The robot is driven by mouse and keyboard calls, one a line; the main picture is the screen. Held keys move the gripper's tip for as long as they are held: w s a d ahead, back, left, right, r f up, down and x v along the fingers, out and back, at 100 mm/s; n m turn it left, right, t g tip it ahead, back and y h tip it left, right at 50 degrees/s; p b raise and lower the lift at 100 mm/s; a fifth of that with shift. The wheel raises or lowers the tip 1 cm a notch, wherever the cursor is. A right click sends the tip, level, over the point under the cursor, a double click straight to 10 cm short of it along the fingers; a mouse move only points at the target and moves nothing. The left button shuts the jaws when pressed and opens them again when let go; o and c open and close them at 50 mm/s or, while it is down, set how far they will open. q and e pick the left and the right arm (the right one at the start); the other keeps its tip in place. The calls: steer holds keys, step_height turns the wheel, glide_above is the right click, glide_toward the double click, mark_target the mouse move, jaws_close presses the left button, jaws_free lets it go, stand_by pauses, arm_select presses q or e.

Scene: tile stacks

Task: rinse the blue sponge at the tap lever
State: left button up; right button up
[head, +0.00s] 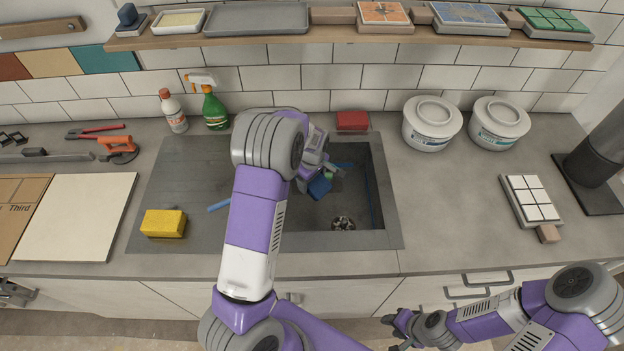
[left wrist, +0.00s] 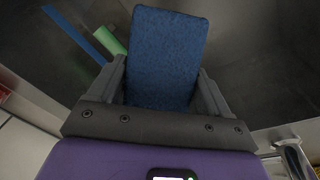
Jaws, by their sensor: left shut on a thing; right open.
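The blue sponge (head: 319,187) is in my left gripper (head: 322,174), over the sink basin (head: 370,215). In the left wrist view the sponge (left wrist: 165,55) stands out between the two fingers of the shut gripper (left wrist: 165,90). The tap lever cannot be made out in the head view, where my left arm covers part of the sink's back. A shiny metal part (left wrist: 293,157) shows at the lower right of the left wrist view; I cannot tell whether it belongs to the tap. My right gripper (head: 394,326) is open, low in front of the counter.
A yellow sponge (head: 163,223) lies on the sink's left drainboard. A red block (head: 352,121) sits behind the basin. A spray bottle (head: 214,109) and white bottle (head: 173,112) stand at the back left. Two white tubs (head: 431,124) stand right of the sink.

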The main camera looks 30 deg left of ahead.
arm_select(q)
steer(key=s+d, duration=0.3)
steer(key=d, duration=0.4)
steer(key=shift+p, duration=0.4)
stand_by(1.1)
steer(key=s+d+r+p, duration=0.2)
steer(key=d+r+p, duration=0.2)
steer(key=shift+d, duration=0.3)
steer(key=shift+r, duration=0.1)
stand_by(0.5)
